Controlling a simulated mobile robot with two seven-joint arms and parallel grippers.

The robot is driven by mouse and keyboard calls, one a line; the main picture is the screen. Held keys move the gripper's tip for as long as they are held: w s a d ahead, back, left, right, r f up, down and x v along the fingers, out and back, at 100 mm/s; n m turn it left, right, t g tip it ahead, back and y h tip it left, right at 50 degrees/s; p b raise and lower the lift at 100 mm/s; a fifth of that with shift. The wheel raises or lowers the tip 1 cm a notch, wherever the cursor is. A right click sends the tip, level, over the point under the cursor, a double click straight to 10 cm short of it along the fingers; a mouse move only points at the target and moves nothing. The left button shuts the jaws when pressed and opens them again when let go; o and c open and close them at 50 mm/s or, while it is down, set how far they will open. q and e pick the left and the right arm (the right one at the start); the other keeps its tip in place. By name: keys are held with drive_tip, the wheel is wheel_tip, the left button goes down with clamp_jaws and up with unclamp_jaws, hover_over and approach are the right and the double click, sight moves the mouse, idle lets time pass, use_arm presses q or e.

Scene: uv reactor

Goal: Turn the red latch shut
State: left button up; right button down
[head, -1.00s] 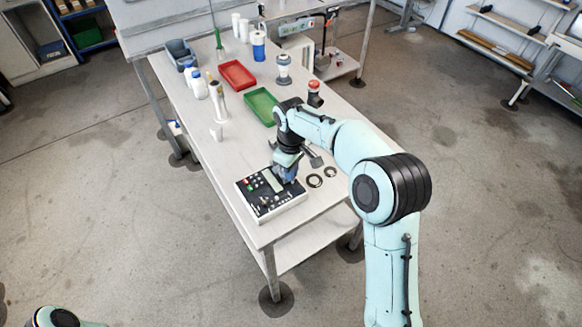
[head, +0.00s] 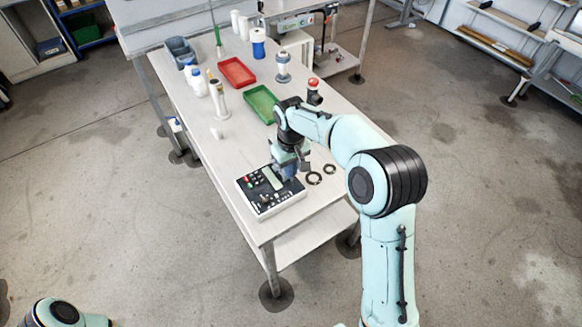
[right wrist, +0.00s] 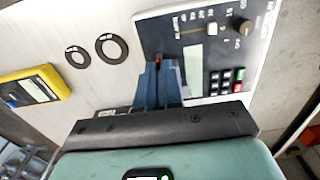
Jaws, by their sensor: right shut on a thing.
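A white control box with a dark panel (head: 271,185) sits at the near end of the bench; it fills the upper right of the right wrist view (right wrist: 165,38). My right gripper (head: 289,174) points down at the panel's right edge. In the right wrist view its blue fingers (right wrist: 158,72) are close together at the panel edge, shut on a small red piece (right wrist: 157,60), which looks like the red latch. Only its tip shows, and the fingers hide the rest. I cannot tell the latch's angle. My left gripper is out of view.
Two dark rings (head: 314,178) lie on the bench right of the box. A yellow meter (right wrist: 35,88) lies beyond them in the wrist view. Green (head: 261,103) and red (head: 238,72) trays, bottles (head: 197,86) and a red-topped button (head: 313,84) stand farther back.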

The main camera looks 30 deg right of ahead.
drive_tip(key=shift+r, duration=0.1)
drive_tip(key=c, duration=1.3)
unclamp_jaws()
